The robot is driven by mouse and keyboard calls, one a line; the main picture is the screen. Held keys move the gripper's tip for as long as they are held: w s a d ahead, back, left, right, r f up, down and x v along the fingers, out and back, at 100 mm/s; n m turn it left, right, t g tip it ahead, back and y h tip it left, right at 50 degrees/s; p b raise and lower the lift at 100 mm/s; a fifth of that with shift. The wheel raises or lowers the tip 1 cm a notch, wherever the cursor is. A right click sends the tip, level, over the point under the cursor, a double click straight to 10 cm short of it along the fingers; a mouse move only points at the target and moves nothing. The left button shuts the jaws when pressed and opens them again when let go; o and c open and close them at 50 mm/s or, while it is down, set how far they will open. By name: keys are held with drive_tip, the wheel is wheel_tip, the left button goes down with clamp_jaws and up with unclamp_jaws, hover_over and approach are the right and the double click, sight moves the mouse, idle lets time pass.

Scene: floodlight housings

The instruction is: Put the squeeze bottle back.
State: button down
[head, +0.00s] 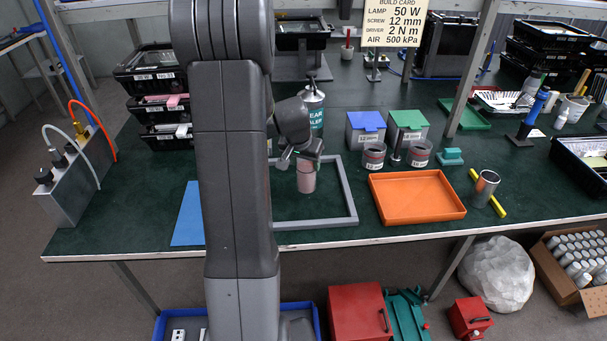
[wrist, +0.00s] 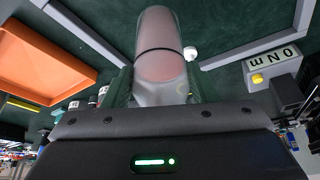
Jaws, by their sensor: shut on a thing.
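My gripper (head: 307,158) is shut on a pinkish translucent squeeze bottle (head: 306,180), held roughly upright within the outline of a grey square frame (head: 351,195) on the green table. Whether the bottle's base touches the table I cannot tell. In the wrist view the bottle (wrist: 160,45) shows a dark band around it and sits between the fingers; its near end is hidden by my gripper (wrist: 157,92). The grey frame also shows in the wrist view (wrist: 245,42). My arm covers the frame's left part in the head view.
A sealer bottle (head: 312,108) stands behind my gripper. Two lidded bins, blue (head: 367,123) and green (head: 409,122), stand behind two round cups (head: 373,157). An orange tray (head: 416,197) lies right of the frame, a blue sheet (head: 188,215) left of it.

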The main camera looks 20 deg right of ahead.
sight(305, 172)
drive_tip(key=shift+f, duration=1.9)
drive_tip(key=shift+f, duration=0.15)
drive_tip(key=c, duration=0.6)
unclamp_jaws()
drive_tip(key=shift+o, duration=0.2)
drive_tip(key=shift+a+r, duration=0.1)
drive_tip(key=shift+r, duration=0.55)
drive_tip(key=v, duration=1.1)
drive_tip(key=shift+s, duration=0.15)
drive_tip(key=shift+a, duration=0.15)
